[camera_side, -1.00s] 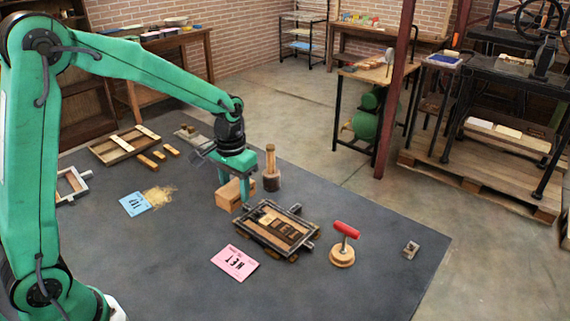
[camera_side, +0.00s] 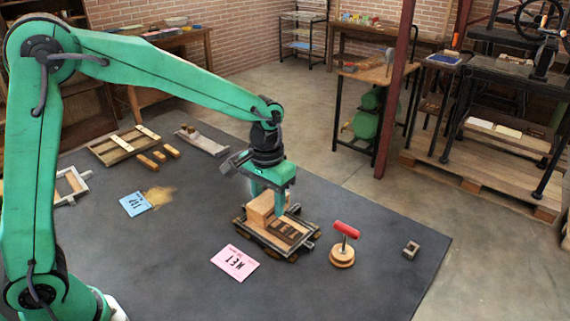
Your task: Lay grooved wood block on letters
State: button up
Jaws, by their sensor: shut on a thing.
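My gripper (camera_side: 268,191) is shut on the wood block (camera_side: 262,210), with a finger on either side of it. The block is light brown and roughly level. It is at the left and back part of the dark metal frame (camera_side: 262,240). I cannot tell whether it touches the letters or is just above them. The dark letters (camera_side: 288,231) show in the frame to the right of the block. The block's groove cannot be made out.
A red-handled tool (camera_side: 344,243) stands close to the right of the frame. A pink card (camera_side: 234,262) lies in front, and a blue card (camera_side: 135,204) lies to the left. A small metal piece (camera_side: 411,249) lies at the right. The table's front is clear.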

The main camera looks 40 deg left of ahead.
jog(key=s+d+r, duration=0.1)
jog(key=s+d, duration=0.1)
jog(key=d, duration=0.6)
send_over(285, 228)
notch_tip(285, 228, down, 7)
jog(key=shift+w+r, duration=0.1)
jog(key=shift+r, duration=0.05)
jog(key=shift+f, duration=2)
jog(key=shift+f, duration=0.15)
jog(key=o, duration=1)
jog(key=shift+o, duration=0.2)
notch_tip(285, 228, up, 12)
jog(key=shift+r, duration=0.2)
